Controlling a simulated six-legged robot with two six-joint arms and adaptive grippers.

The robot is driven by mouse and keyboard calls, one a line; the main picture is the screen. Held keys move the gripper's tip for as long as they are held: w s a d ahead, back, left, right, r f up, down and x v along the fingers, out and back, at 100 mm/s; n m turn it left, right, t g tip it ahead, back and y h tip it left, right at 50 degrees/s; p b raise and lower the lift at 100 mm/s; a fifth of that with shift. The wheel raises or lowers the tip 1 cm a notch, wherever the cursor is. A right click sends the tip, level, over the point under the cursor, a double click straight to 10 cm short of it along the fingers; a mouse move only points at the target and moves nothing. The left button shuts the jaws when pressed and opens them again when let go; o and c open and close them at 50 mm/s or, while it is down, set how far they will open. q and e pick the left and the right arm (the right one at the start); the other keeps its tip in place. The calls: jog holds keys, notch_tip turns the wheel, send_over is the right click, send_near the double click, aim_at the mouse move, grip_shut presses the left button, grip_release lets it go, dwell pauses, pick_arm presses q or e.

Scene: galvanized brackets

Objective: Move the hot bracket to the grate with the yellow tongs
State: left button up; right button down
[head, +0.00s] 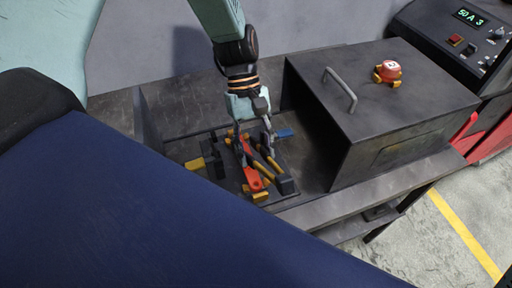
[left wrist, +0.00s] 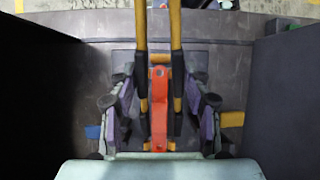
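The yellow tongs (left wrist: 176,32) show in the left wrist view as two long yellow arms with dark sections, running up and down the picture. They lie in a dark holder, and part of them shows in the head view (head: 262,172). An orange-red bar with holes (left wrist: 159,112) lies between the arms; it also shows in the head view (head: 252,180). I cannot tell whether it is part of the tongs. My left gripper (head: 254,153) points down at the tongs, its fingers apart on either side of them. I cannot make out the hot bracket or the grate. My right gripper is out of view.
Blue (head: 285,133) and yellow (head: 196,163) pieces lie beside the holder. Dark walls flank the gripper.

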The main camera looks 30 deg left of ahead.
pick_arm(q)
jog(key=shift+f+b, duration=2)
jog(key=shift+f, duration=0.75)
jog(key=shift+w+d+f, duration=0.15)
jog(key=shift+f, duration=0.05)
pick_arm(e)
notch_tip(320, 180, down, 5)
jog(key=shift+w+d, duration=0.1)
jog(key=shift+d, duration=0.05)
pick_arm(q)
jog(key=c, duration=0.3)
grip_shut()
